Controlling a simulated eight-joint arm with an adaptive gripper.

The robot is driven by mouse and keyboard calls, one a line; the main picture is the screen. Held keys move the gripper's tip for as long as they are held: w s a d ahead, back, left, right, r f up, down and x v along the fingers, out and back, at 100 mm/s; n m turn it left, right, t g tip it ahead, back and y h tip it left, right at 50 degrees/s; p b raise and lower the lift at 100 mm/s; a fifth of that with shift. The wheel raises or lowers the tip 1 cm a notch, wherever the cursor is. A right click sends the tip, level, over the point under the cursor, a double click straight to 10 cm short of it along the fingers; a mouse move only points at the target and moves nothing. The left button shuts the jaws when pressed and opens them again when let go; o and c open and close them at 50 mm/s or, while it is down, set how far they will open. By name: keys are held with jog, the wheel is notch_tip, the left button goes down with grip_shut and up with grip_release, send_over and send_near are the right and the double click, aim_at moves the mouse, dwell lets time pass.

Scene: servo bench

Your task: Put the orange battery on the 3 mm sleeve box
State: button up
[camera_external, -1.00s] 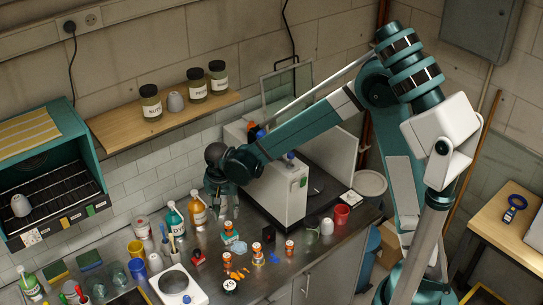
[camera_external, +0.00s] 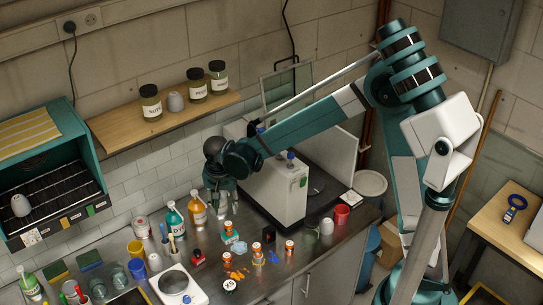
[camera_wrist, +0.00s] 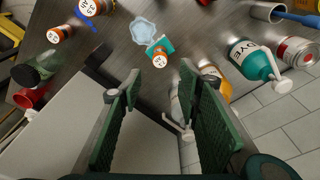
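My gripper (camera_external: 218,200) hangs above the back of the bench, left of the white machine. In the wrist view its green-padded fingers (camera_wrist: 160,92) are wide apart with nothing between them. An orange cylinder with a white printed top (camera_wrist: 160,61) stands at a small teal-and-white box (camera_wrist: 164,43), beyond the fingertips; in the external view this orange cylinder (camera_external: 228,227) appears on or against the box (camera_external: 231,239). Other similar orange cylinders (camera_external: 256,249) stand nearby. I cannot tell which one is the orange battery, and no label readable as 3 mm sleeve shows.
A teal bottle (camera_external: 174,218) and an orange bottle (camera_external: 198,209) stand close left of my gripper. The white machine (camera_external: 277,194) is close on its right. A pale blue hexagonal dish (camera_external: 239,248), small orange pieces (camera_external: 237,275) and a red cup (camera_external: 341,214) are on the bench.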

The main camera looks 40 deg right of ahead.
jog(key=shift+d+r, duration=0.1)
jog(key=s+d+r+n+t, duration=0.1)
jog(key=s+d+r+n, duration=0.1)
jog(key=s+d+r, duration=0.5)
jog(key=s+d+r+n+t, duration=0.2)
jog(key=s+d+r+n, duration=0.1)
jog(key=s+d, duration=0.6)
jog(key=s+d+r+n+t+y, duration=0.1)
jog(key=s+d+r+n+t, duration=0.2)
jog(key=s+d, duration=0.6)
notch_tip(320, 180, up, 3)
jog(key=shift+s+d+f+n, duration=0.2)
jog(key=shift+s+n, duration=0.3)
jog(key=shift+s, duration=0.35)
